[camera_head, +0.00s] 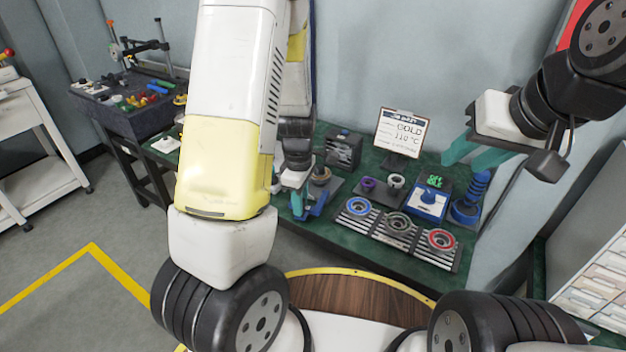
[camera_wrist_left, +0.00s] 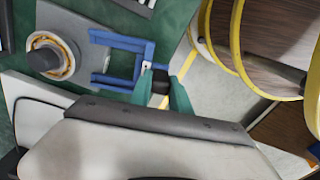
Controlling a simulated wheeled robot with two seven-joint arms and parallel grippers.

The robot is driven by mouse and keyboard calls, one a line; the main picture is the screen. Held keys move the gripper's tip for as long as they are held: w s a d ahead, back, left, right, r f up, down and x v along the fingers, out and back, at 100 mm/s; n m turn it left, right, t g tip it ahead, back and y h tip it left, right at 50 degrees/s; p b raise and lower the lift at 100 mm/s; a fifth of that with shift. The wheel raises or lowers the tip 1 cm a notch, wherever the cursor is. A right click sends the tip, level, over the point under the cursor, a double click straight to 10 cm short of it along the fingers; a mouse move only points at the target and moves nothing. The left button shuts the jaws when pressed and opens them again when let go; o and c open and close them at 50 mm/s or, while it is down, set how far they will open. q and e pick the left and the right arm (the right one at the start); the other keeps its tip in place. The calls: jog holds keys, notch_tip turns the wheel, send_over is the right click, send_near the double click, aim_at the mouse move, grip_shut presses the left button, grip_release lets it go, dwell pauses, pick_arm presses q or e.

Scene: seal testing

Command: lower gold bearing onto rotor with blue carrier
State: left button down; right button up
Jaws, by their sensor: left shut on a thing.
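My left gripper (camera_head: 299,203) is shut on the blue carrier (camera_head: 317,207), a two-pronged fork. In the left wrist view the gripper (camera_wrist_left: 158,90) grips the fork's handle end, and the carrier (camera_wrist_left: 125,44) has its prongs pointing left. The gold bearing (camera_wrist_left: 68,68) is a gold-coloured ring around the dark hub of the rotor (camera_wrist_left: 43,60), on a grey plate. The prongs are empty and apart from the ring. The rotor (camera_head: 321,173) is small and partly hidden in the head view. My right gripper (camera_head: 467,163) is open and empty, raised at the right.
The green table (camera_head: 345,240) holds a rack (camera_head: 400,238) with blue, grey and red-ringed bearings, a blue device (camera_head: 428,202) with a green display, and a blue stand (camera_head: 470,195). A sign (camera_head: 400,132) reads GOLD 110 °C. A round wooden-topped stool or table (camera_head: 350,290) is close in front.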

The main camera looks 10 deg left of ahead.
pick_arm(q)
jog(key=shift+s, duration=0.2)
jog(key=shift+r, duration=4.55)
jog(key=shift+w, duration=0.1)
